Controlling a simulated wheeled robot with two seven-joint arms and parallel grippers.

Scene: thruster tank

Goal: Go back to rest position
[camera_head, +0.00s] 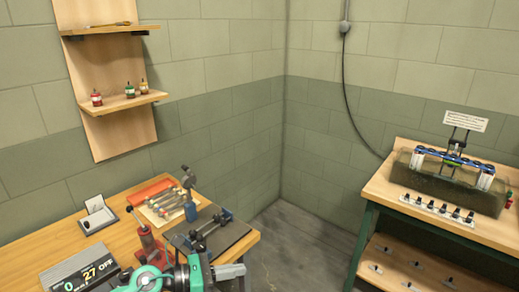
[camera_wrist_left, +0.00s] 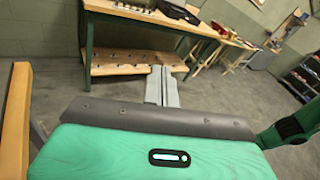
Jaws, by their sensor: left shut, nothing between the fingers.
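My left gripper (camera_head: 238,271) shows at the bottom of the head view, beside the front right corner of the wooden workbench (camera_head: 120,240). In the left wrist view its two grey fingers (camera_wrist_left: 163,84) lie together with nothing between them, and bare floor shows around them. The green arm parts near it are mine. My right gripper is not seen in either view.
A dark mat with a tool (camera_head: 205,232), a red vise (camera_head: 150,245) and a display box (camera_head: 80,270) stand on the left bench. A water tank (camera_head: 450,185) stands on the right bench. Grey floor (camera_head: 300,240) between the benches is clear.

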